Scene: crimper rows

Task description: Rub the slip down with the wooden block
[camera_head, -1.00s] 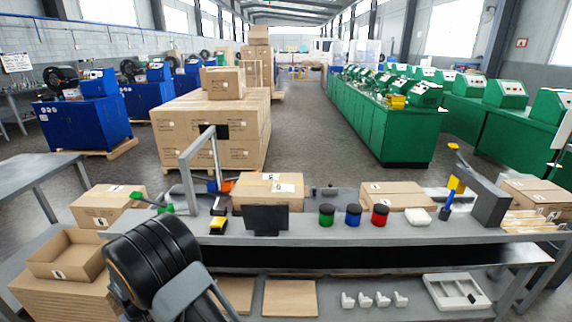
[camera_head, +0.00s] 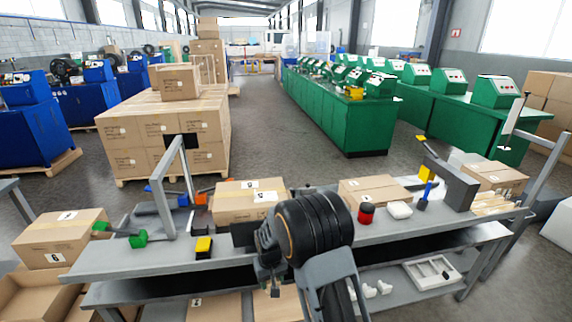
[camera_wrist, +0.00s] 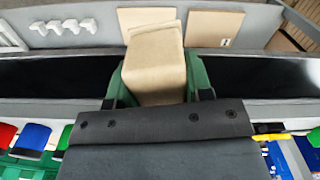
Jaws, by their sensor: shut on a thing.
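My gripper (camera_wrist: 157,88) has green fingers on either side of a tan wooden block (camera_wrist: 155,50) and is shut on it. The block points out past the fingertips, in front of the bench edge, above the lower shelf. In the head view my wrist hides the fingers and the block. A cardboard box (camera_head: 236,206) stands on the bench behind and left of my wrist. A white slip (camera_head: 265,196) shows on its top near the front edge, with a smaller white label behind it. I cannot tell whether the slip lies flat. The block is apart from the box.
On the bench (camera_head: 130,262) are a dark screen (camera_head: 243,234), partly hidden, a grey upright frame (camera_head: 167,190), a yellow-and-black item (camera_head: 204,246), a red jar (camera_head: 366,213) and another box (camera_head: 375,190). The lower shelf holds white fittings and a tray (camera_head: 432,272).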

